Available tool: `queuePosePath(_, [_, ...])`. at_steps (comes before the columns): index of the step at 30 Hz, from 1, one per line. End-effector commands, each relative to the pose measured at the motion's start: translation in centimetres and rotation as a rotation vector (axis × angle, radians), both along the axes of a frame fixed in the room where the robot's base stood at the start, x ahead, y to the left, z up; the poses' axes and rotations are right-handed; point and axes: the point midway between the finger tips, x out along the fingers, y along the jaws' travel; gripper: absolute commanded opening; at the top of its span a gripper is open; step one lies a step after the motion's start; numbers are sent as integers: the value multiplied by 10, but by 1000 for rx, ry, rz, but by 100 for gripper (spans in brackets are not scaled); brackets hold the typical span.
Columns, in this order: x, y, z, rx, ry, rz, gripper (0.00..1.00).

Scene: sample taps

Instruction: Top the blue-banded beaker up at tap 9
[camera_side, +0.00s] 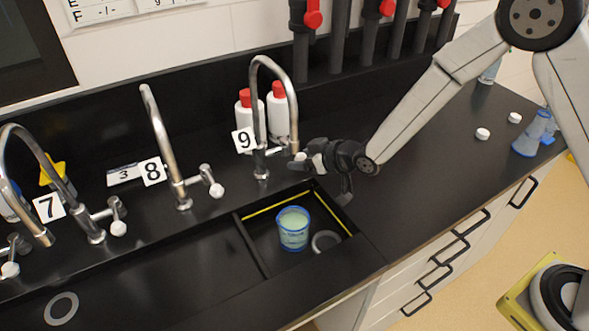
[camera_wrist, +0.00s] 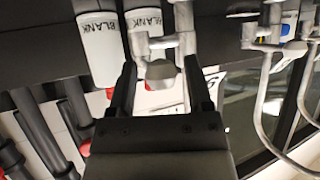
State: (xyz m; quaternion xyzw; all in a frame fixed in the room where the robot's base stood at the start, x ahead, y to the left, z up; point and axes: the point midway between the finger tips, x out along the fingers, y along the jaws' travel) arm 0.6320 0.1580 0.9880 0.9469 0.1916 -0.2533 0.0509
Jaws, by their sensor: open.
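The blue-banded beaker (camera_side: 293,230) stands upright in the right-hand sink compartment, below the spout of tap 9 (camera_side: 293,125). Pale greenish liquid shows inside it; its exact level against the band is hard to tell. No stream from the spout is visible. The label 9 (camera_side: 244,140) is beside the tap. My gripper (camera_side: 314,157) is at the tap's handle, right of its base. In the wrist view my gripper (camera_wrist: 160,66) is open, with the rounded pale handle knob (camera_wrist: 161,74) between its fingers; contact cannot be told. The beaker is not seen there.
Tap 8 (camera_side: 160,140) and tap 7 (camera_side: 40,165) stand to the left. Two red-capped white bottles (camera_side: 278,115) are behind tap 9. A grey ring (camera_side: 326,242) lies beside the beaker. The counter right of the sink is mostly clear, with another blue vessel (camera_side: 532,135) farther right.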

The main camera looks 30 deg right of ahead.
Motion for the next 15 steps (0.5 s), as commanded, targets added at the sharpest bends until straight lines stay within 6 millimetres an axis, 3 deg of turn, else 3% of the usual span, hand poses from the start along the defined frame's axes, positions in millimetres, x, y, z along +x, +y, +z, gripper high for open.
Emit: queuePosePath(15, [-12,-7,8,-1,0,0,65])
